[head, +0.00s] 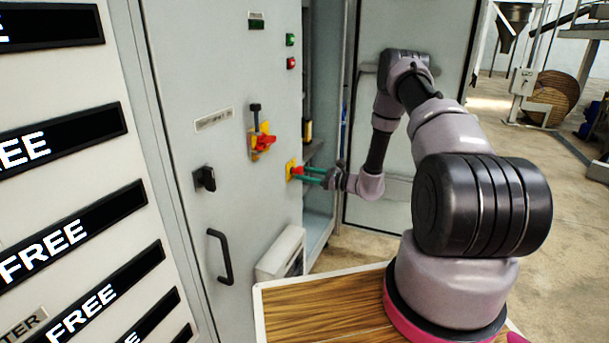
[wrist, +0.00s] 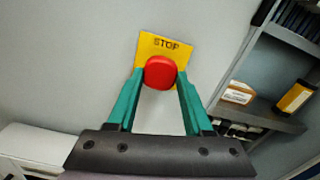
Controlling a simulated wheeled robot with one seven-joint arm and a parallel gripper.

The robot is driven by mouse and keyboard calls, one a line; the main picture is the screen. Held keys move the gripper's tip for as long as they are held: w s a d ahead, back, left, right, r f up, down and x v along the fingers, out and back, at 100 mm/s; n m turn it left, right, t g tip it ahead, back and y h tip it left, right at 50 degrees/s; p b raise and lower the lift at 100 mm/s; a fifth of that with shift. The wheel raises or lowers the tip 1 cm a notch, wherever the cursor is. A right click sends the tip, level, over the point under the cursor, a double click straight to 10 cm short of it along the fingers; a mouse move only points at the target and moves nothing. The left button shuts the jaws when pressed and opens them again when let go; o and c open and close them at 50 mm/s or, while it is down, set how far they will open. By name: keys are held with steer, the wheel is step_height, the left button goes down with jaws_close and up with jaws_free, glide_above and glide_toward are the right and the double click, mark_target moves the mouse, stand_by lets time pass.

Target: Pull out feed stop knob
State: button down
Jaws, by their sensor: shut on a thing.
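The feed stop knob (wrist: 160,72) is a red round knob on a yellow plate (wrist: 150,45) marked STOP. In the head view the red knob (head: 297,171) stands out from the grey cabinet front, low on its right side. My gripper (wrist: 160,80) has green fingers on either side of the knob and is shut on it. In the head view my gripper (head: 302,174) reaches the knob from the right. The knob's base and stem are hidden behind its red head.
A red and yellow switch (head: 262,141) sits on the cabinet up and left of the knob. A black rotary handle (head: 205,178) and a black pull handle (head: 220,257) are further left. An open cabinet bay with shelves (wrist: 260,75) lies right of the knob.

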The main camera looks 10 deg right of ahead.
steer(key=shift+c, duration=1.5)
jaws_free()
steer(key=shift+s+d, duration=0.1)
steer(key=shift+d, duration=0.1)
steer(key=v, duration=1)
steer(key=shift+s+d, duration=0.25)
steer(key=shift+d, duration=0.05)
steer(key=s+a+r+n+g+h, duration=0.1)
steer(key=s+a+r+n+g, duration=0.25)
steer(key=r, duration=0.45)
steer(key=s+a+r+n+g+h, duration=0.1)
steer(key=s+a+r+n+g, duration=0.25)
steer(key=r, duration=0.45)
steer(key=s+a+r+n+g+h, duration=0.1)
steer(key=s+a+r+n+g, duration=0.2)
steer(key=r, duration=0.5)
steer(key=s+d+r+n+t+h, duration=0.2)
steer(key=s+r+n+t+h, duration=0.1)
steer(key=s+r, duration=0.5)
steer(key=s+d+r+n+t+h, duration=0.2)
steer(key=s+r+n+h, duration=0.3)
steer(key=s+r, duration=0.4)
steer(key=s+t+h, duration=0.1)
steer(key=s, duration=0.4)
steer(key=shift+s+d+n+t+h, duration=0.2)
steer(key=shift+d+n+t+h, duration=0.1)
steer(key=shift+d+n, duration=0.1)
